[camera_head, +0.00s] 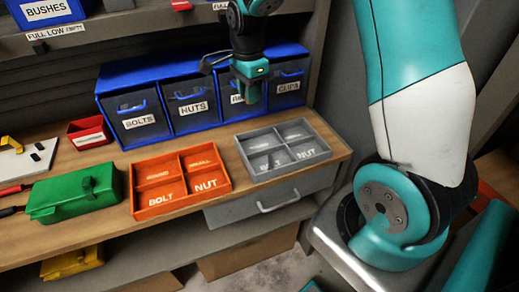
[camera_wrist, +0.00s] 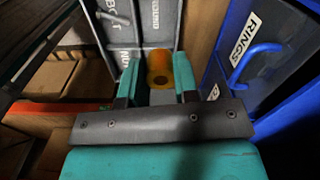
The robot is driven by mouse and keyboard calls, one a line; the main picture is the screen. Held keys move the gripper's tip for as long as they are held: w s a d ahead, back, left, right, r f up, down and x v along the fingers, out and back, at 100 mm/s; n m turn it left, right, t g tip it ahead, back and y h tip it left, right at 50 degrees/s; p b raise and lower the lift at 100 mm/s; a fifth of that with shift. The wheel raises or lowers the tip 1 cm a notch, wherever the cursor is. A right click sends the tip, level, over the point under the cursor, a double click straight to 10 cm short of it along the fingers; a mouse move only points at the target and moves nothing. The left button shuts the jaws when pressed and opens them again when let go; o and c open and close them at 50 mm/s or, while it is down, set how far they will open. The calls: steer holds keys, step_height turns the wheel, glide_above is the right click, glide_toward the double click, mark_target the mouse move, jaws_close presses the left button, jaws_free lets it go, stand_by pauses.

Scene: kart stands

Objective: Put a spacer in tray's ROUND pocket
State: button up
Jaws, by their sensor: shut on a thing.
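My gripper (camera_head: 250,95) hangs above the back of the bench, in front of the blue drawers. In the wrist view its two teal fingers (camera_wrist: 158,82) are shut on a yellow-orange spacer (camera_wrist: 158,62), a short cylinder with a hole in its end. The spacer cannot be made out in the head view. An orange tray (camera_head: 180,208) with four labelled pockets lies left of my gripper; its far-left label seems to read ROUND. A grey tray (camera_head: 285,177) with four pockets lies below and right of my gripper; it also shows in the wrist view (camera_wrist: 128,72), partly behind the fingers.
Blue drawers (camera_head: 170,127) labelled BOLTS, NUTS and CLIPS line the back; the RINGS drawer (camera_wrist: 240,80) is close by in the wrist view. A green toolbox (camera_head: 75,192) stands left of the orange tray. A shelf with bins (camera_head: 45,10) overhangs the back.

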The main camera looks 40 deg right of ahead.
mark_target(259, 146)
step_height(259, 146, up, 4)
steer(key=s+d+m, duration=0.1)
steer(key=d+m, duration=0.1)
steer(key=m, duration=0.6)
step_height(259, 146, down, 20)
steer(key=shift+s+r+p, duration=0.1)
steer(key=shift+r+p, duration=0.1)
steer(key=shift+p, duration=0.45)
steer(key=shift+f, duration=0.1)
